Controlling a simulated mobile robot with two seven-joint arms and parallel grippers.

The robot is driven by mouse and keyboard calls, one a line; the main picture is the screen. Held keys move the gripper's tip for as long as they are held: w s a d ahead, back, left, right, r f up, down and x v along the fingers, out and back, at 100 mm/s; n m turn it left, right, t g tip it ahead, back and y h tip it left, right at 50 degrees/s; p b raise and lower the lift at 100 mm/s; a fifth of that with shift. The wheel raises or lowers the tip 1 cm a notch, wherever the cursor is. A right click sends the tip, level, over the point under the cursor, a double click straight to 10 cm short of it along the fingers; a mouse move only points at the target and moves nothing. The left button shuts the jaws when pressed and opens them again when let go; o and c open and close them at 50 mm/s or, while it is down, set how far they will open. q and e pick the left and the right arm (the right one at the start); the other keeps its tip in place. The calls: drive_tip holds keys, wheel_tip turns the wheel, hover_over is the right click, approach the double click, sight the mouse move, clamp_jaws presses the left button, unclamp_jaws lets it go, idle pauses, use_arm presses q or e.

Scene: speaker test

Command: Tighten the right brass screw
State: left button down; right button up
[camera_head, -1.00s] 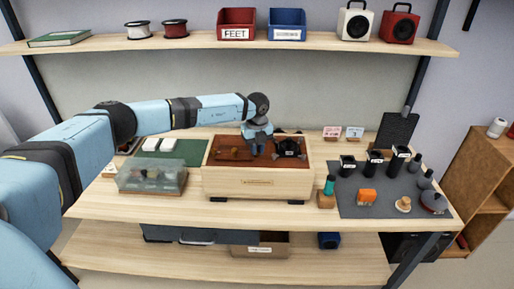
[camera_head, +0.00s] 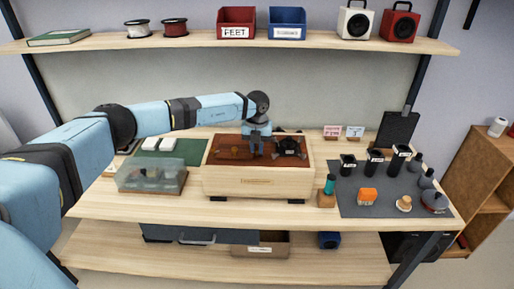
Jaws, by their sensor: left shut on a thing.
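A wooden speaker box (camera_head: 257,184) lies on the bench with its dark red-brown top facing up. My left gripper (camera_head: 257,152) points straight down onto the middle of this top. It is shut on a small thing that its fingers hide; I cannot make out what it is. A small brownish, brass-like piece (camera_head: 231,152) lies on the top left of the fingers. A black part (camera_head: 288,147) sits on the top to their right. The right brass screw cannot be picked out clearly at this size. My right gripper is not in view.
A teal-topped piece in a wooden stand (camera_head: 327,198) stands close to the box. A clear case (camera_head: 152,178) is at left. The bench front is clear.

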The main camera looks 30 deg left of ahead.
use_arm(q)
drive_tip(key=m, duration=0.3)
drive_tip(key=shift+m+b, duration=0.4)
drive_tip(key=m+b, duration=0.1)
drive_tip(key=m, duration=0.3)
drive_tip(key=shift+m, duration=0.3)
drive_tip(key=m+b, duration=0.1)
drive_tip(key=m, duration=0.2)
drive_tip(key=shift+m, duration=0.3)
drive_tip(key=m+b, duration=0.1)
drive_tip(key=m, duration=0.3)
drive_tip(key=shift+m, duration=0.3)
drive_tip(key=m+b, duration=0.1)
drive_tip(key=m, duration=0.1)
drive_tip(key=shift+m, duration=0.3)
drive_tip(key=m+b, duration=0.1)
drive_tip(key=m, duration=0.3)
drive_tip(key=m+b, duration=0.1)
drive_tip(key=m, duration=0.3)
drive_tip(key=shift+m, duration=0.4)
drive_tip(key=shift+r+m, duration=0.1)
drive_tip(key=shift+m, duration=1.1)
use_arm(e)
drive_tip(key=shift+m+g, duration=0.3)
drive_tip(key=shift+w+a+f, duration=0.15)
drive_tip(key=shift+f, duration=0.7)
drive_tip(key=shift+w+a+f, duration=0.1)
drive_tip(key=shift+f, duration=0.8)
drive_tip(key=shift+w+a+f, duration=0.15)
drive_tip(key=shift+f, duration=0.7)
